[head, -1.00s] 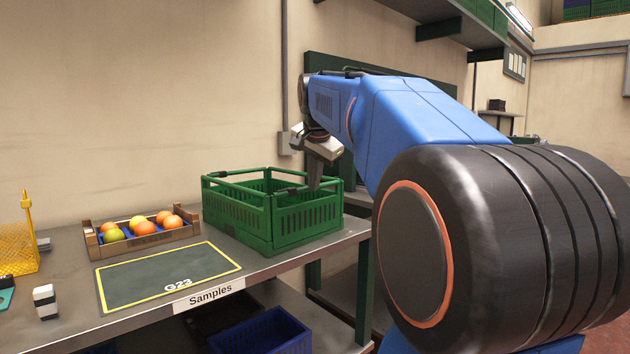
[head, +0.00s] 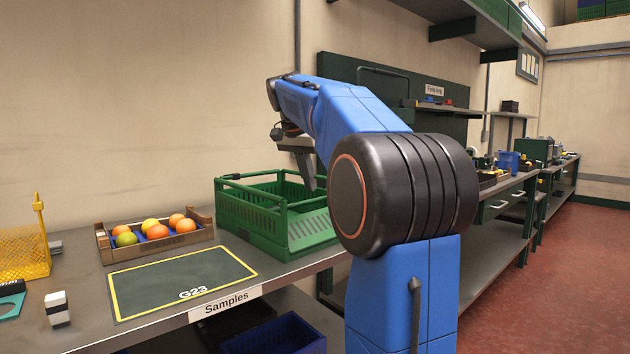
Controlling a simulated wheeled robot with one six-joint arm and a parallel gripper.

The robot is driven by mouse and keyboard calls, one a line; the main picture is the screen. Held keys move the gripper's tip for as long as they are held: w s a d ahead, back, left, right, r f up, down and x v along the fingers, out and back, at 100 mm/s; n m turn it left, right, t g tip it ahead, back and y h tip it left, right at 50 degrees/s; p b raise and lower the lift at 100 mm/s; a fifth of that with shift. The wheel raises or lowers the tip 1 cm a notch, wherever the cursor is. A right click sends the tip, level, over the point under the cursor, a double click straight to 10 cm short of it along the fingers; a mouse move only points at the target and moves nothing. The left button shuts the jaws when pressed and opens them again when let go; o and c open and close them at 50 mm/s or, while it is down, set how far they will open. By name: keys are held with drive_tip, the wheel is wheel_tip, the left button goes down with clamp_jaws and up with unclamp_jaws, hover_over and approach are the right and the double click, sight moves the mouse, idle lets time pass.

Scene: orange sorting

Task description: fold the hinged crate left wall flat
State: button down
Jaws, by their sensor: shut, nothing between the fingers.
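The green hinged crate (head: 248,222) stands on the bench at the right end of its top. Its long front wall and its back wall stand upright. The slotted wall panel on its right side (head: 310,229) appears folded down, lying low and sloped or flat; I cannot tell exactly which. A dark handle shows on the rim at the back left. My gripper (head: 311,186) points down over the crate's right part, shut and empty. My arm hides the crate's far right corner, and I cannot tell whether the fingertips touch anything.
A brown wooden tray (head: 103,249) of oranges and other citrus stands left of the crate. A dark mat (head: 180,282) marked G23 lies in front. A yellow mesh holder (head: 25,255) and a small black and white block (head: 57,309) are at left. A blue bin (head: 275,335) sits below.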

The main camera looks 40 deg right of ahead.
drive_tip(key=w+f, duration=0.1)
drive_tip(key=w, duration=0.1)
drive_tip(key=w+f, duration=0.1)
drive_tip(key=w, duration=0.1)
drive_tip(key=w+f, duration=0.1)
drive_tip(key=w, duration=0.1)
drive_tip(key=shift+a+f, duration=0.15)
drive_tip(key=shift+f, duration=0.1)
drive_tip(key=shift+g, duration=0.7)
drive_tip(key=shift+w+a+f, duration=0.1)
drive_tip(key=shift+w+f, duration=0.7)
drive_tip(key=shift+f, duration=0.5)
drive_tip(key=shift+w+d+f, duration=0.1)
drive_tip(key=shift+w+f, duration=0.65)
drive_tip(key=shift+f, duration=0.5)
drive_tip(key=shift+w+a+f, duration=0.1)
drive_tip(key=shift+w+f, duration=0.7)
drive_tip(key=shift+f, duration=0.5)
